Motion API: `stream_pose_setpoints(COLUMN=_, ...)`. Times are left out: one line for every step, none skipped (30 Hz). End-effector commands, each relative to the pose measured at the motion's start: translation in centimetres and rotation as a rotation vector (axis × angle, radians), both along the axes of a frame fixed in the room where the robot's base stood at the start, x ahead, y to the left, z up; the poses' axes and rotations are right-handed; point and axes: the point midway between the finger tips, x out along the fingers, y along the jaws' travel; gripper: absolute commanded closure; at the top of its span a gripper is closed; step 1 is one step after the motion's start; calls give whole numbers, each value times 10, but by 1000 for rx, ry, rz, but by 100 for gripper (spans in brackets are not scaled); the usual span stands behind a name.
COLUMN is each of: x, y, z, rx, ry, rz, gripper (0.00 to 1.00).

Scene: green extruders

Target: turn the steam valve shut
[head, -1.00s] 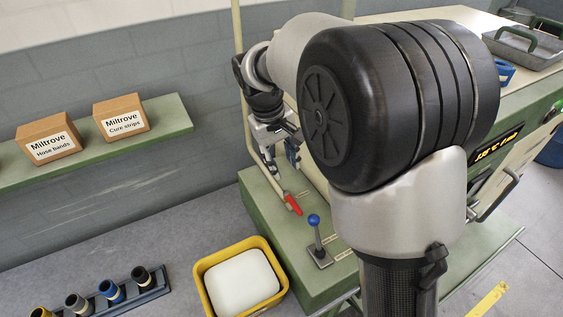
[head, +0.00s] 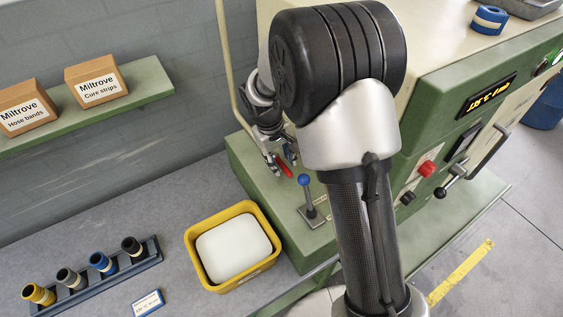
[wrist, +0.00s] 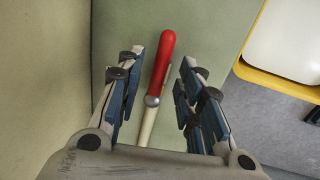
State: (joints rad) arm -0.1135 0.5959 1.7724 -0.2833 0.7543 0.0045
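The steam valve shows as a red lever handle (wrist: 163,62) with a silver ball joint on a pale rod, over the green machine ledge (wrist: 112,30). In the wrist view my gripper (wrist: 160,68) is open, with its blue-padded fingers on either side of the lever and a gap visible on both sides. The red grip extends past the fingertips. In the head view the red handle (head: 284,169) shows just by my gripper (head: 280,158); my arm hides part of the area behind. Contact with the lever is not visible.
A blue-knobbed lever (head: 305,182) stands upright close to the right of the valve. A shelf (head: 150,85) with two boxes is at left. A rack (head: 78,298) holds several coloured cylinders.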

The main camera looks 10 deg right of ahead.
Motion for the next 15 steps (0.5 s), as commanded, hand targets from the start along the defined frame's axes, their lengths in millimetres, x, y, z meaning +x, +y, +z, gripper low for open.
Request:
stream_pose_setpoints(x=0, y=-1, z=-4, rx=0, ry=0, rz=0, gripper=66)
stream_pose_setpoints(x=0, y=-1, z=-5, rx=0, ry=0, rz=0, gripper=66)
stream_pose_setpoints(x=0, y=-1, z=-6, rx=0, ry=0, rz=0, gripper=66)
stream_pose_setpoints(x=0, y=-1, z=-6, rx=0, ry=0, rz=0, gripper=66)
stream_pose_setpoints(x=0, y=-1, z=-6, rx=0, ry=0, rz=0, gripper=66)
stream_pose_setpoints(x=0, y=-1, z=-7, rx=0, ry=-1, rz=0, gripper=66)
stream_pose_setpoints(x=0, y=-1, z=-6, rx=0, ry=-1, rz=0, gripper=66)
stream_pose_setpoints(x=0, y=-1, z=-6, rx=0, ry=-1, rz=0, gripper=66)
stream_pose_setpoints(x=0, y=-1, z=-6, rx=0, ry=-1, rz=0, gripper=66)
stream_pose_setpoints(x=0, y=-1, z=-6, rx=0, ry=-1, rz=0, gripper=66)
stream_pose_setpoints(x=0, y=-1, z=-6, rx=0, ry=-1, rz=0, gripper=66)
stream_pose_setpoints(x=0, y=-1, z=-6, rx=0, ry=-1, rz=0, gripper=68)
stream_pose_setpoints(x=0, y=-1, z=-6, rx=0, ry=-1, rz=0, gripper=70)
stream_pose_setpoints(x=0, y=-1, z=-6, rx=0, ry=0, rz=0, gripper=72)
stream_pose_setpoints(x=0, y=-1, z=-6, rx=0, ry=-1, rz=0, gripper=75)
